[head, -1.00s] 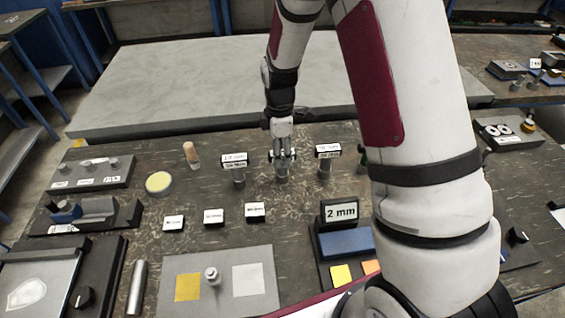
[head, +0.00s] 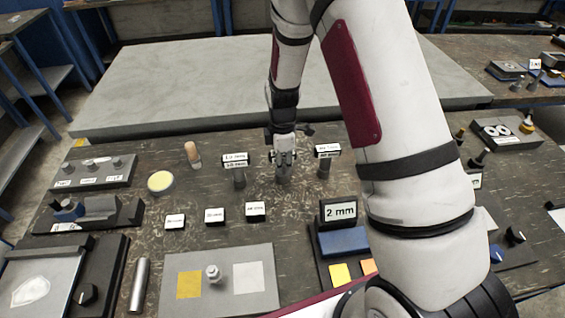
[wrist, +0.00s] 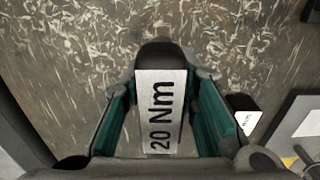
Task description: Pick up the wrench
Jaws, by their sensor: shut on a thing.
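The wrench is the piece with the white "20 Nm" label (wrist: 162,115) and black end in the wrist view. My gripper (wrist: 165,118) is shut on it, with the teal finger pads on both sides of the label. In the head view my gripper (head: 284,160) is on the middle one of three upright grey pieces. Only the lower grey part (head: 284,178) of that piece shows below the fingers. From these views I cannot tell whether it is clear of the bench.
Labelled uprights stand close to the left (head: 238,170) and right (head: 325,160) of my gripper. Several small label blocks (head: 214,215) lie in front. A grey plate with yellow and white squares (head: 222,255) lies nearer. A large grey slab (head: 200,85) lies behind.

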